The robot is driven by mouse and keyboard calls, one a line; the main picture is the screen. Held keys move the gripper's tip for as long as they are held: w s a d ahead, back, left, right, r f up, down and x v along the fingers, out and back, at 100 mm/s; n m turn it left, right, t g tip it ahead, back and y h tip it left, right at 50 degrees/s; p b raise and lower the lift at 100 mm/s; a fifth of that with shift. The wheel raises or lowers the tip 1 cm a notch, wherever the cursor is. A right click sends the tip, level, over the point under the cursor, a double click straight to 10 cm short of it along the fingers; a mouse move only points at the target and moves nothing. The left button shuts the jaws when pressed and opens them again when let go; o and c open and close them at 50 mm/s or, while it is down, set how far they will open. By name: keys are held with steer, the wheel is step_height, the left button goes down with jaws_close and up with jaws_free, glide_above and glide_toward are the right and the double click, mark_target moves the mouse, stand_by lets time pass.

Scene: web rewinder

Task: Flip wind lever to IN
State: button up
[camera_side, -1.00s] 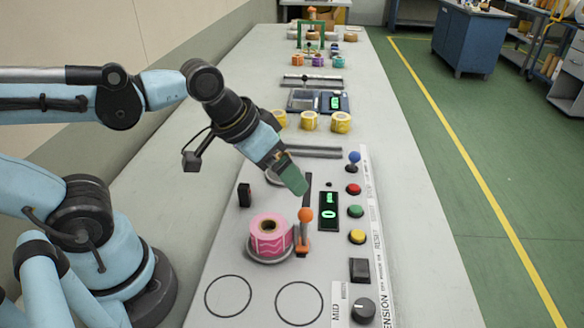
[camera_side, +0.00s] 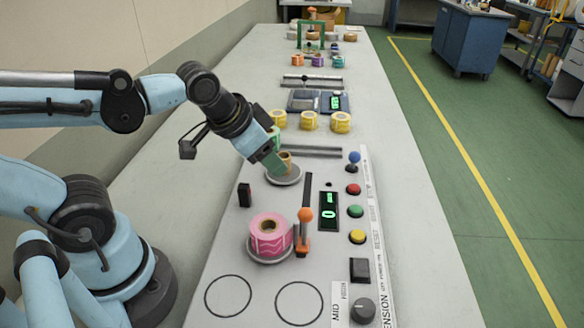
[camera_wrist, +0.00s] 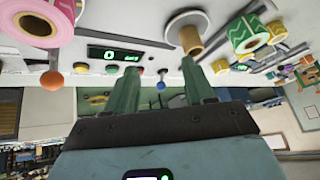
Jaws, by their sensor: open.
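Two ball-topped levers show, and I cannot read which is labelled as the wind lever. The blue-knobbed lever (camera_side: 354,158) stands upright at the panel's far right; its blue ball (camera_wrist: 160,86) shows between my fingers in the wrist view. The orange-knobbed lever (camera_side: 305,216) stands upright beside the pink roll; its ball (camera_wrist: 52,79) is at the left in the wrist view. My gripper (camera_side: 274,162) is open and empty, above the far spindle with a tan core (camera_side: 284,164), left of the blue lever and touching neither lever. In the wrist view its two green fingers (camera_wrist: 162,84) are apart.
A pink roll (camera_side: 268,238) sits on the near spindle. Red (camera_side: 353,188), green (camera_side: 355,211) and yellow (camera_side: 357,236) buttons line the right side, beside a lit display (camera_side: 329,212). A black knob (camera_side: 363,309) is at the front. Yellow rolls (camera_side: 309,121) stand beyond the panel.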

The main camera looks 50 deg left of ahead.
steer(key=w+m, duration=0.1)
steer(key=m, duration=0.1)
steer(key=w+d+m+g+y, duration=0.1)
steer(key=m, duration=0.1)
steer(key=w+d+m, duration=0.1)
steer(key=w+m, duration=0.1)
steer(key=shift+r+y, duration=0.25)
steer(key=shift+y, duration=0.15)
jaws_close()
steer(key=w+d+m+y, duration=0.2)
steer(key=d+m, duration=0.1)
steer(key=m, duration=0.1)
steer(key=w+d+f+m+y, duration=0.1)
steer(key=w+d+m+y, duration=0.1)
steer(key=w+d+m, duration=0.1)
steer(key=w+d+m+y, duration=0.1)
steer(key=w+d+m, duration=0.1)
steer(key=d+m, duration=0.2)
steer(key=shift+w+d+f+m+y, duration=0.1)
steer(key=shift+w+f+m+y, duration=0.05)
steer(key=shift+f+m+y, duration=0.2)
steer(key=d+m+y, duration=0.1)
steer(key=d, duration=0.1)
steer(key=d+f+m+t+y, duration=0.1)
steer(key=d, duration=0.1)
steer(key=d+f+m+y, duration=0.1)
steer(key=d+m, duration=0.1)
steer(key=shift+s+d+f, duration=0.15)
steer(key=shift+s+d, duration=0.05)
steer(key=shift+d, duration=0.2)
